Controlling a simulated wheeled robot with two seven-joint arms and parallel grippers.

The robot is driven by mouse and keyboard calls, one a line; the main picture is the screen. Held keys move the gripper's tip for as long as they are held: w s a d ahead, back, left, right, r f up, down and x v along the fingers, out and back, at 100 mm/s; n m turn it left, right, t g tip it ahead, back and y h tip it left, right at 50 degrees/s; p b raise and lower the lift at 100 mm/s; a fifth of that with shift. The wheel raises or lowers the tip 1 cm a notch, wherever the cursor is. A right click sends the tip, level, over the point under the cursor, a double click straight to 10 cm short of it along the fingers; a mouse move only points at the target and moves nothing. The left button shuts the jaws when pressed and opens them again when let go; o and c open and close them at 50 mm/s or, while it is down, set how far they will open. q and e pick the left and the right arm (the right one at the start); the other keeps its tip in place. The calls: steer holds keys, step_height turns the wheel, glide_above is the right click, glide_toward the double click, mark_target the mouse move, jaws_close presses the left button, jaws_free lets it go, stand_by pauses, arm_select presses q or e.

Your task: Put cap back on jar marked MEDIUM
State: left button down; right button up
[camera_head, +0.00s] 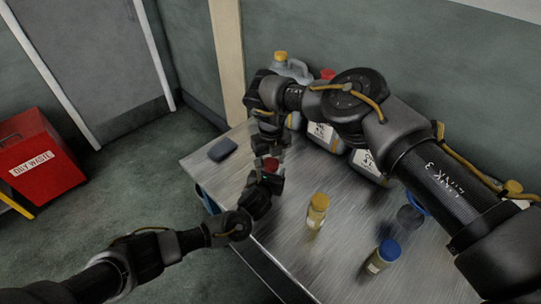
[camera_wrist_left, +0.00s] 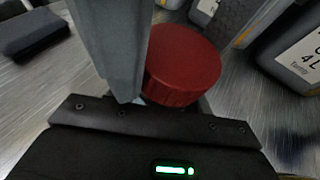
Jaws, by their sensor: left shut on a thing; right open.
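A red cap (camera_head: 270,164) shows between my two grippers above the left part of the metal table. It is large in the left wrist view (camera_wrist_left: 182,62), right beside a grey finger. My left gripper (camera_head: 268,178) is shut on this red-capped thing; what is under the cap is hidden. My right gripper (camera_head: 266,148) is open, pointing down just above the cap. A jar with a yellow cap (camera_head: 317,209) stands mid-table, and a jar with a blue cap (camera_head: 387,251) stands nearer the front. I cannot read MEDIUM on any jar.
Large labelled jugs stand along the wall, one grey with a yellow cap (camera_head: 281,57), partly behind my right arm. A dark block (camera_head: 222,149) lies at the metal table's (camera_head: 270,240) left end. A red OILY WASTE bin (camera_head: 40,160) stands on the floor at left.

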steer(key=c, duration=0.8)
steer(key=m, duration=0.4)
steer(key=shift+a, duration=0.1)
steer(key=shift+c, duration=0.2)
steer(key=m, duration=1.2)
steer(key=o, duration=1.1)
